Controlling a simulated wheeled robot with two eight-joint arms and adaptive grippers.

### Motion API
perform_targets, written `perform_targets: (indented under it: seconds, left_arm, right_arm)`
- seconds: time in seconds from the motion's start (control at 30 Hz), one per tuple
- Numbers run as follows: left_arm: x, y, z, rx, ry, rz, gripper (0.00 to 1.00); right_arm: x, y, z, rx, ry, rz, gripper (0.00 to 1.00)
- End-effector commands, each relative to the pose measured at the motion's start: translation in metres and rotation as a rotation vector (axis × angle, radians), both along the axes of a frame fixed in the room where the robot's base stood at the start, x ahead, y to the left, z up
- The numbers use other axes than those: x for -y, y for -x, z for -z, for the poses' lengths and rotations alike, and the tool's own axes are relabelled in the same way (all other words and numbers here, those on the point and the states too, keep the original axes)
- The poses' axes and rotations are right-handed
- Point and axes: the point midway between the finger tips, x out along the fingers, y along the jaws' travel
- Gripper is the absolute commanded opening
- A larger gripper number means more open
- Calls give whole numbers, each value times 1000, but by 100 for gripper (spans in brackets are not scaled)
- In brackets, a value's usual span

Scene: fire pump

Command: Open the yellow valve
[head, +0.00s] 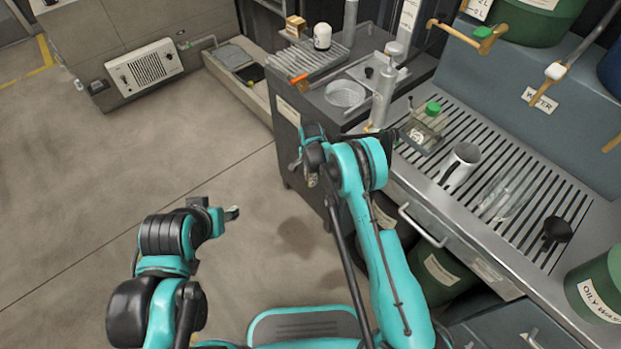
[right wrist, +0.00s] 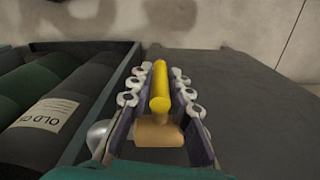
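In the right wrist view a yellow bar-like valve handle (right wrist: 161,95) with a tan, brass-like stub at its near end lies between the two fingers of my right gripper (right wrist: 163,80). The fingers stand on either side of it. A gap shows beside the handle on the left; contact on the right is unclear. In the head view my right gripper (head: 308,158) is beside the dark cabinet, and I cannot make out the yellow valve there. My left gripper (head: 232,213) is over the floor, away from the valve; its finger opening is too small to judge.
A dark cabinet (head: 290,125) bears trays and bottles. Labelled drums stand below the counter, including one in the right wrist view (right wrist: 45,118).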

Motion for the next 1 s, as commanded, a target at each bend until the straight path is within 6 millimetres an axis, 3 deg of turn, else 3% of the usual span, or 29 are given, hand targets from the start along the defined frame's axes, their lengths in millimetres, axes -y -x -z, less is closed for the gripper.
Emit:
perform_targets:
  seconds: [0.47,1.0]
  left_arm:
    - [0,0,0,0,0,0,48]
    - [0,0,0,0,0,0,48]
  right_arm:
    - [0,0,0,34,-26,1,0]
    - [-4,-6,-2,331,-240,2,0]
